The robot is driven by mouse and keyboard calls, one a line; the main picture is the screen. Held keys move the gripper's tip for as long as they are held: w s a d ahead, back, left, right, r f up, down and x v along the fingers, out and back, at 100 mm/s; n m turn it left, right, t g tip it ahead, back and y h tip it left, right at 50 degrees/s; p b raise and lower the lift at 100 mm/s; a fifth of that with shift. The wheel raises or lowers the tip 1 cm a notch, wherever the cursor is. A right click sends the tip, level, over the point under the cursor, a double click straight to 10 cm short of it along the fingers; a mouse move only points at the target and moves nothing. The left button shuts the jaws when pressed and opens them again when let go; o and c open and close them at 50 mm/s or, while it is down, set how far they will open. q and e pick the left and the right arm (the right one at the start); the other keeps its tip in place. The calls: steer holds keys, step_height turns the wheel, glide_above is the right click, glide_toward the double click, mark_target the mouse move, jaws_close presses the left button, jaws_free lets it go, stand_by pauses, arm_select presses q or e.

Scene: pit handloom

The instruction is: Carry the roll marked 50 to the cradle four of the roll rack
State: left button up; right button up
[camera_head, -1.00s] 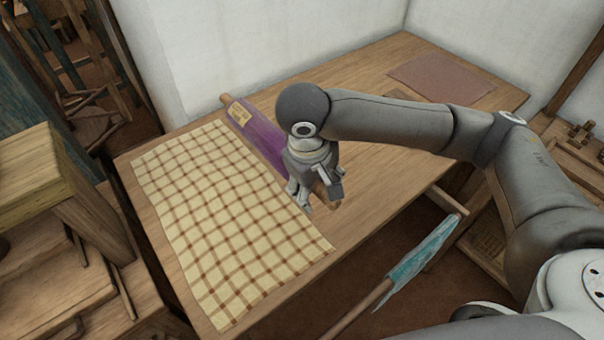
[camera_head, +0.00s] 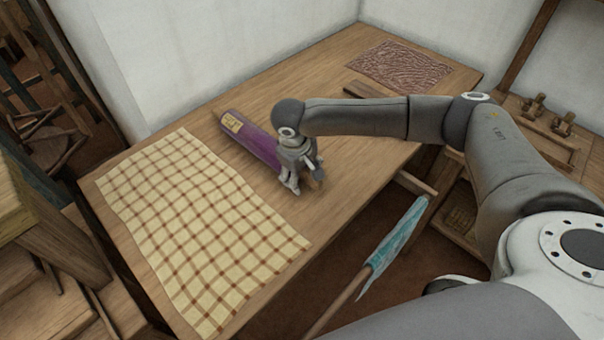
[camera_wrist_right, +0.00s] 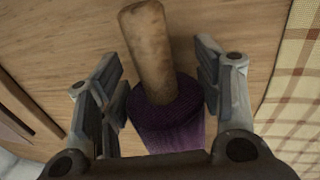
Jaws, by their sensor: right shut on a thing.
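A purple roll (camera_head: 255,143) with a wooden core and a yellowish label is over the table beside the checked cloth. The label's mark is too small to read. My right gripper (camera_head: 300,180) is shut on the roll near its front end. In the right wrist view, the fingers (camera_wrist_right: 158,92) are on both sides of the purple roll (camera_wrist_right: 170,125), and its bare wooden core (camera_wrist_right: 148,50) sticks out between them. Whether the roll touches the tabletop is hard to tell. My left gripper is out of view. I cannot pick out the roll rack's cradle four.
The wooden table (camera_head: 350,150) bears a yellow checked cloth (camera_head: 200,225) and a reddish patterned mat (camera_head: 400,65) at the back. A teal roll (camera_head: 398,240) on a wooden rod is beside the table's right edge. Wooden framing (camera_head: 60,235) stands at left; a wall closes the back.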

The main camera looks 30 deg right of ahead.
steer(key=shift+f, duration=0.35)
steer(key=o, duration=1.3)
steer(key=shift+f, duration=0.15)
steer(key=shift+o, duration=1)
steer(key=shift+r, duration=0.2)
